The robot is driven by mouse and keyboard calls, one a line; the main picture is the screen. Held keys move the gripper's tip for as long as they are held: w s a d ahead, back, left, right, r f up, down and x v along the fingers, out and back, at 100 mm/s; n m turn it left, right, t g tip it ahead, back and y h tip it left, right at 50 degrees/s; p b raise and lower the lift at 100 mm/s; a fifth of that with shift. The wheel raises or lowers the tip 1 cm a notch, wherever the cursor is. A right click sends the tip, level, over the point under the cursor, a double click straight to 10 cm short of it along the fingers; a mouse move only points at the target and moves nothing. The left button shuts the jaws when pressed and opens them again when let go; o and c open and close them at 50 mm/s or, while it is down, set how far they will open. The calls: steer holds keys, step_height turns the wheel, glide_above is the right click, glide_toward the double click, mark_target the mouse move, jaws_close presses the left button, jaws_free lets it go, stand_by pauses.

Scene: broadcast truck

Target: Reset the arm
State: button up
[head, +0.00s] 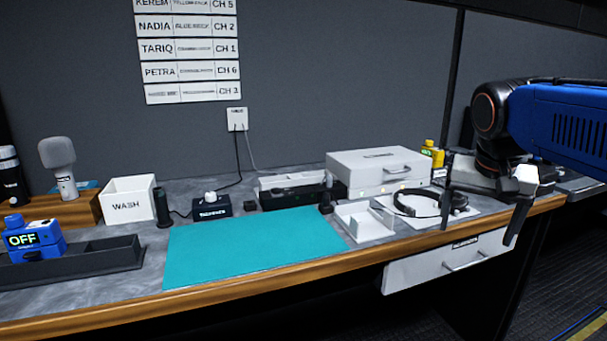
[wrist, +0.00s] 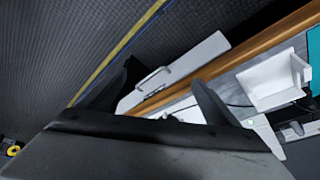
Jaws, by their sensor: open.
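My gripper (head: 483,208) is at the right end of the desk in the head view, pointing down, with its two fingers apart and nothing between them. My blue arm reaches in from the right edge. In the wrist view my gripper's dark fingers (wrist: 160,92) stand apart, with a white drawer front (wrist: 185,68) and the wooden desk edge between and beyond them. A headset (head: 425,207) lies on the desk just left of my gripper in the head view.
A teal mat (head: 250,248) lies bare mid-desk. A white case (head: 375,170), a white stand (head: 364,222), a WASH box (head: 128,201) and a microphone (head: 60,165) stand along the desk. A drawer (head: 450,260) is under the right part. Dark floor lies in front.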

steer(key=s+a+f+n, duration=0.1)
steer(key=s+f+n, duration=0.1)
steer(key=s+f, duration=0.2)
steer(key=s+a+f+n+t+y, duration=0.1)
steer(key=s+a+f+n, duration=0.1)
steer(key=s+f, duration=0.3)
steer(key=s+a+f+n+y, duration=0.1)
steer(key=s+a+f+n, duration=0.1)
steer(key=s+f, duration=0.3)
step_height(320, 180, down, 4)
steer(key=shift+a+t, duration=0.15)
steer(key=shift+t, duration=0.15)
steer(key=shift+c, duration=0.3)
